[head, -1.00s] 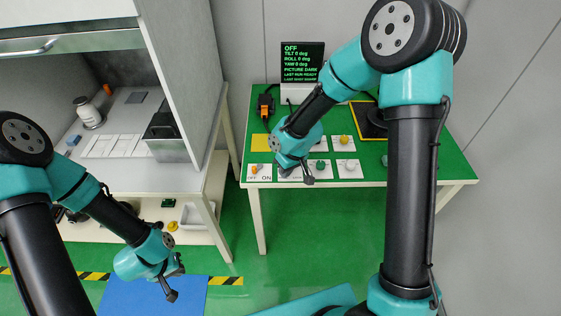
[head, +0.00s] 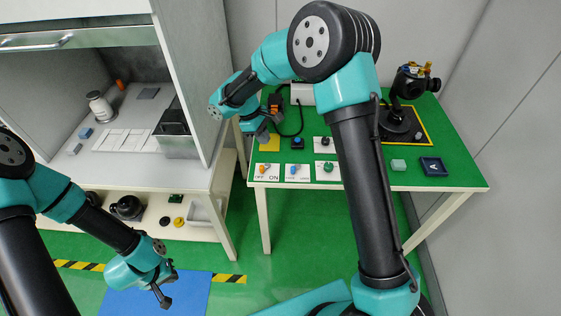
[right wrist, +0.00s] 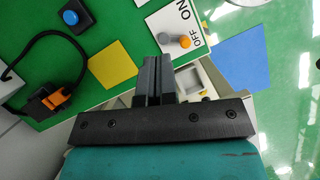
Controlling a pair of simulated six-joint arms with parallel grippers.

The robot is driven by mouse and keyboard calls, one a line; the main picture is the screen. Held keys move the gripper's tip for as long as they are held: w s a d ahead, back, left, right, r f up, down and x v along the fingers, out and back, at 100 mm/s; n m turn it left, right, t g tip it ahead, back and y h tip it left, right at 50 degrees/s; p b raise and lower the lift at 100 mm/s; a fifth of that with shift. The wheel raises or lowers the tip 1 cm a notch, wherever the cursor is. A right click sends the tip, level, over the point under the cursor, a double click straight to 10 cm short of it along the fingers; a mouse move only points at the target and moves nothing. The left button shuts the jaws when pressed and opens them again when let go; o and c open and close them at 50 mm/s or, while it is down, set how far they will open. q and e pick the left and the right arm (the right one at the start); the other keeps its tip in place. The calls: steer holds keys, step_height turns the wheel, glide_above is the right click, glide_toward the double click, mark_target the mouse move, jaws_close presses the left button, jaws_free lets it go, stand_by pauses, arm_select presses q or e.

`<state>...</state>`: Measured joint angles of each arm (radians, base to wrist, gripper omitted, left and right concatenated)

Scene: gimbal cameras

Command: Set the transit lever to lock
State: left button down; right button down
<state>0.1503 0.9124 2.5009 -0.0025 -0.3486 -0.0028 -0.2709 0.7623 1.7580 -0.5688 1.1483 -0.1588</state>
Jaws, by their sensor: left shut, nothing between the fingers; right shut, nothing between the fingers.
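A white panel with a small blue lever (head: 294,169) is on the front row of the green table; its lettering is too small to read, so I cannot tell whether this is the transit lever. To its left is the OFF/ON panel with an orange knob (head: 264,169), also in the right wrist view (right wrist: 185,41). My right gripper (head: 268,130) is shut and empty, above the table's left edge near the yellow square; its fingers (right wrist: 152,62) show in the right wrist view. My left gripper (head: 166,291) is shut and empty, low above the blue floor mat.
The green table also holds a blue button (head: 298,143), a yellow square (head: 269,143), a black-and-orange cabled device (head: 274,102) and a camera gimbal (head: 405,90) on a black base. A grey cabinet (head: 190,75) stands close on the left. My right arm hides the display.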

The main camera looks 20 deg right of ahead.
stand_by(0.4)
steer(key=x, duration=1)
steer(key=shift+d+f, duration=0.1)
steer(key=shift+s+d, duration=0.9)
steer(key=shift+d, duration=0.1)
steer(key=shift+s+d, duration=0.4)
steer(key=shift+d, duration=0.05)
